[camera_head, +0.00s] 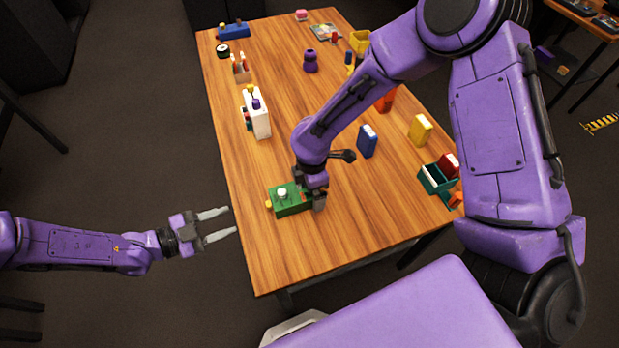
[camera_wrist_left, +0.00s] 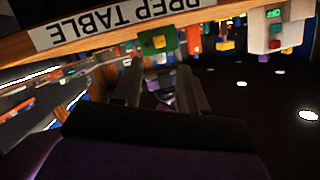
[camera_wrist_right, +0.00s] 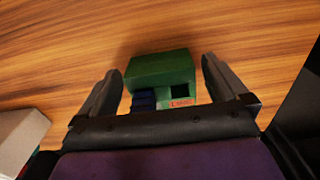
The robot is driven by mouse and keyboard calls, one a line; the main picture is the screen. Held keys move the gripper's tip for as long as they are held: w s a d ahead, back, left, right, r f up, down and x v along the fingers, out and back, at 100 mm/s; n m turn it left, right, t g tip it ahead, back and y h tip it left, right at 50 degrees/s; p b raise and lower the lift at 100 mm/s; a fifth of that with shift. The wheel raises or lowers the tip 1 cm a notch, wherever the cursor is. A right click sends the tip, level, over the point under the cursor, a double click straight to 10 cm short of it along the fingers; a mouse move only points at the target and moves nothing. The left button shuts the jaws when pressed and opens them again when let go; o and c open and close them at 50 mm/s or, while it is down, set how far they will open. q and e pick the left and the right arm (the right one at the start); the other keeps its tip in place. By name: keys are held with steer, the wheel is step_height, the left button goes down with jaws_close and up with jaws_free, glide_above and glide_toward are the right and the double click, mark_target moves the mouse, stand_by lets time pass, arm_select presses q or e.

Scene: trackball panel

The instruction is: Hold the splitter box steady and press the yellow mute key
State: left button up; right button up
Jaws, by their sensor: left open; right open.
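The green splitter box (camera_head: 291,207) sits near the table's left edge in the head view, with a white ball on top and a yellow key (camera_head: 269,204) on its left side. The box (camera_wrist_left: 171,35) and yellow key (camera_wrist_left: 159,42) also show beyond the fingers in the left wrist view. My left gripper (camera_head: 232,221) is open and empty, just off the table edge, apart from the key. My right gripper (camera_head: 309,191) is open at the box's right end. In the right wrist view, its fingers stand on either side of the box (camera_wrist_right: 160,68), with gaps visible.
A white box (camera_head: 260,118) stands farther up the table's left edge. A blue block (camera_head: 367,141), a yellow block (camera_head: 421,130) and a dark green bin (camera_head: 435,182) stand to the right. The table (camera_head: 300,255) is bare in front of the splitter box.

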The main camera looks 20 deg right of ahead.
steer(key=shift+f, duration=0.1)
steer(key=c, duration=1)
arm_select(q)
jaws_close()
arm_select(e)
steer(key=shift+c, duration=0.3)
stand_by(0.6)
